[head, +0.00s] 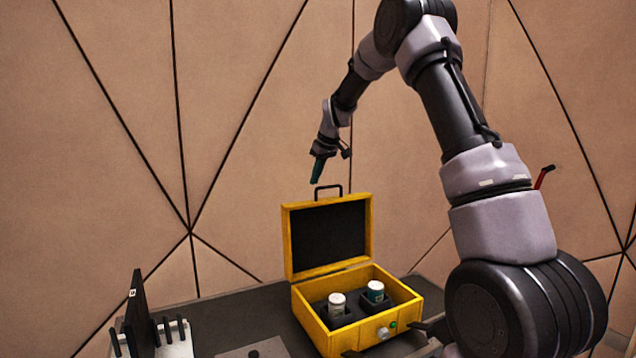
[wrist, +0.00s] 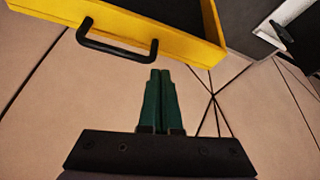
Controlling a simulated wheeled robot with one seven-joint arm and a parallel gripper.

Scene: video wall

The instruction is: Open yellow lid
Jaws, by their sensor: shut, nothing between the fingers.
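The yellow lid (head: 287,244) of a yellow box (head: 311,324) stands upright, swung open at the back of the box, with its dark lining showing. A black handle (head: 328,188) sits on the lid's top edge. In the wrist view the lid (wrist: 150,25) and its handle (wrist: 118,50) are at the upper left. My gripper (head: 317,180) is above the lid near the handle; its green fingers (wrist: 160,78) are shut together with nothing between them. They appear apart from the handle.
A black panel and rack (head: 137,315) stand at the left on the dark table (head: 215,318). A panelled wall (head: 240,120) is behind.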

